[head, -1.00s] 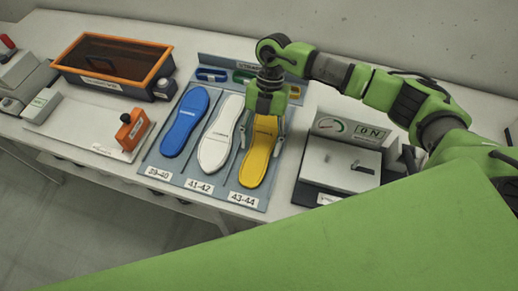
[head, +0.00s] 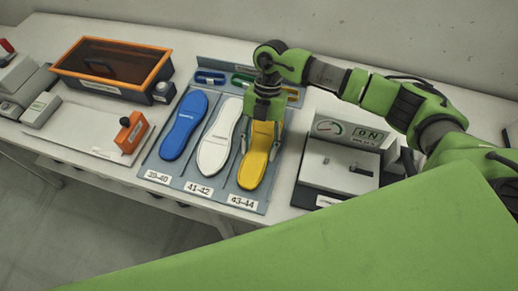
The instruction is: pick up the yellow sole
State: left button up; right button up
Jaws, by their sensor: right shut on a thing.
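The yellow sole (head: 256,168) lies in the right-hand lane of the blue-grey rack, above the label 43-44. My right gripper (head: 262,146) comes down from above over the sole's upper half, with one finger on each side of it. It is shut on the yellow sole and hides part of it. The sole looks still at rack level; I cannot tell whether it is clear of the surface. My left gripper is not in view.
The white sole (head: 217,150) and blue sole (head: 184,127) lie to the left on the rack (head: 150,165). A press-like machine with a gauge (head: 340,165) stands close on the right. An orange-rimmed bin (head: 110,82) and an orange-handled tool (head: 131,131) are farther left.

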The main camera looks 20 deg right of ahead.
aim_at(260, 165)
notch_tip(260, 165, up, 2)
jog(key=shift+s+r+b, duration=0.1)
jog(key=shift+r+b, duration=0.15)
jog(key=shift+b, duration=0.05)
jog(key=s+r+b, duration=0.1)
jog(key=s+r, duration=0.1)
jog(key=s+a+r, duration=0.1)
jog(key=s+r, duration=0.1)
jog(key=r, duration=0.1)
jog(key=shift+s+a+b, duration=0.1)
jog(key=shift+b, duration=0.25)
jog(key=s+a+r+b, duration=0.2)
jog(key=s+r, duration=0.2)
jog(key=s, duration=0.5)
jog(key=shift+a+r, duration=0.3)
jog(key=shift+r, duration=0.05)
